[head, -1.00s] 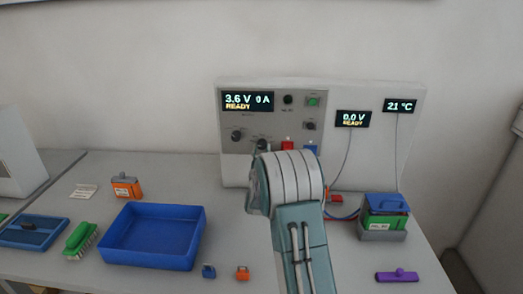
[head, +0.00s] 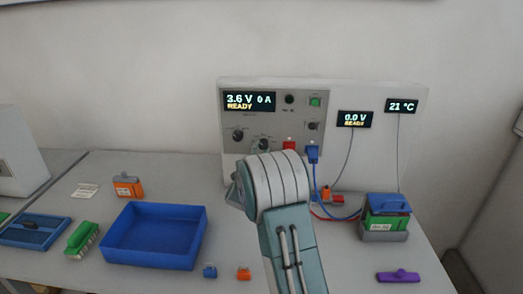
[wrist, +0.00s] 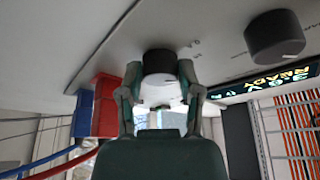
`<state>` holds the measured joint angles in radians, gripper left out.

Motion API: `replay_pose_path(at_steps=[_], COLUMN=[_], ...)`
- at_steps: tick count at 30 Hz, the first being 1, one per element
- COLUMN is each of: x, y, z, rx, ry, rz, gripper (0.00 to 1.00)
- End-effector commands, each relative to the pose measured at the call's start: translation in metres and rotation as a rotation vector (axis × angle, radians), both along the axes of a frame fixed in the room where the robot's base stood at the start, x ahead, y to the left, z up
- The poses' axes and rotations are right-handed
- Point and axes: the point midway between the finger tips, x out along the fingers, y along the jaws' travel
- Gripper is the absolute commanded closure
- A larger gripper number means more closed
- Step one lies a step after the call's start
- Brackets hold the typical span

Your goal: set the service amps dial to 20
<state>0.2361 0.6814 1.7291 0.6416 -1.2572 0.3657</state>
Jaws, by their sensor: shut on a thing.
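The grey cycler panel (head: 275,97) stands at the back, its display (head: 249,101) reading 3.6 V, 0 A, READY. Two black dials sit below the display: a left dial (head: 238,135) and a right dial (head: 263,144). Their small labels are unreadable, so I cannot tell which is marked service amps. In the wrist view, which is upside down, my gripper (wrist: 160,74) is shut on the dial (wrist: 158,62) nearer the red plug, matching the right dial. The other dial (wrist: 274,36) is free. My arm hides the gripper in the head view.
A red plug (head: 289,146) and a blue plug (head: 313,154) with cables sit right of the dials. A side display (head: 355,119) reads 0.0 V.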

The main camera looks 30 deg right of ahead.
Motion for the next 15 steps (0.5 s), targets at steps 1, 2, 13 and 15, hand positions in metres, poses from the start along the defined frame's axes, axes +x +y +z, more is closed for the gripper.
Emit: replay_pose_path(at_steps=[1, 2, 13, 15], x=[0.0013, 0.0013, 0.0017, 0.0016], y=[0.0012, 0.0011, 0.0018, 0.0017], z=[0.0026, 0.0027, 0.0042, 0.0045], rx=[0.036, 0.06, 0.33, 0.371], ry=[-0.03, -0.044, -0.226, -0.253], rz=[0.003, 0.002, 0.002, 0.002], gripper=[1.0, 1.0, 1.0, 1.0])
